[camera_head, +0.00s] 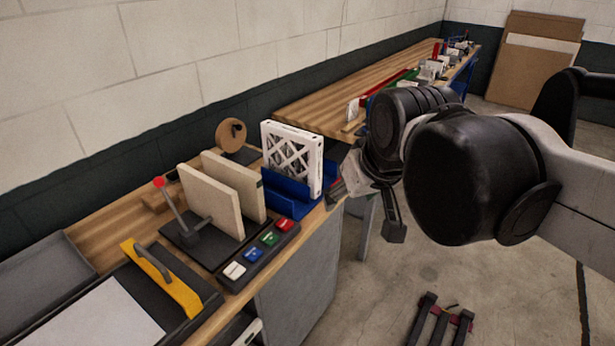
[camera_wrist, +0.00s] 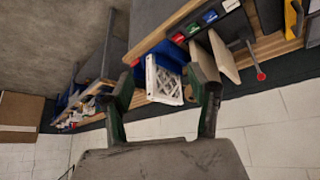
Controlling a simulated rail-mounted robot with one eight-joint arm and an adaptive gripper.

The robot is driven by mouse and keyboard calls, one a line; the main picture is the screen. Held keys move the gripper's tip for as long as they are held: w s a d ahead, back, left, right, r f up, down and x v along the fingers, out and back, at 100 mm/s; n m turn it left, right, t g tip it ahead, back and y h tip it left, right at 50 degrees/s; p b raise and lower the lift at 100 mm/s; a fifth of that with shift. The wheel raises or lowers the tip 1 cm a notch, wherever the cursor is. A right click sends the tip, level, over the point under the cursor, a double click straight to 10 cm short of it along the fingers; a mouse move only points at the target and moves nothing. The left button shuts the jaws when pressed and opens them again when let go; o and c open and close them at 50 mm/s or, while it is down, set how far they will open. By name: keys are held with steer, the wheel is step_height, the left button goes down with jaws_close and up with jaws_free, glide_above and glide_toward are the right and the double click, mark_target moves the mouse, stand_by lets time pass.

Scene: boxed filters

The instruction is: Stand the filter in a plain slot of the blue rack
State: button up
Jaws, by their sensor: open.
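The white boxed filter (camera_head: 291,160), with a lattice face, stands upright in the blue rack (camera_head: 287,197) near the bench's front edge. I cannot tell which kind of slot it is in, as the filter covers the rack's inside. My gripper (camera_head: 366,206) is open and empty, to the right of the filter and apart from it. In the wrist view the filter (camera_wrist: 163,82) shows between the two fingers of my gripper (camera_wrist: 163,78), farther off, with part of the blue rack (camera_wrist: 150,54) behind it.
Two beige panels (camera_head: 211,200) stand left of the rack, by a red-knobbed lever (camera_head: 168,196). A strip of coloured buttons (camera_head: 261,250) lies in front. A yellow handle piece (camera_head: 163,282) is nearer. A second bench (camera_head: 330,97) with clutter lies behind. The floor at right is mostly clear.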

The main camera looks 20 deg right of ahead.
steer(key=s+f, duration=0.6)
steer(key=shift+f+m+t, duration=0.15)
steer(key=shift+m+t, duration=0.15)
steer(key=shift+m, duration=0.1)
steer(key=shift+f, duration=0.1)
step_height(320, 180, down, 10)
steer(key=b, duration=1)
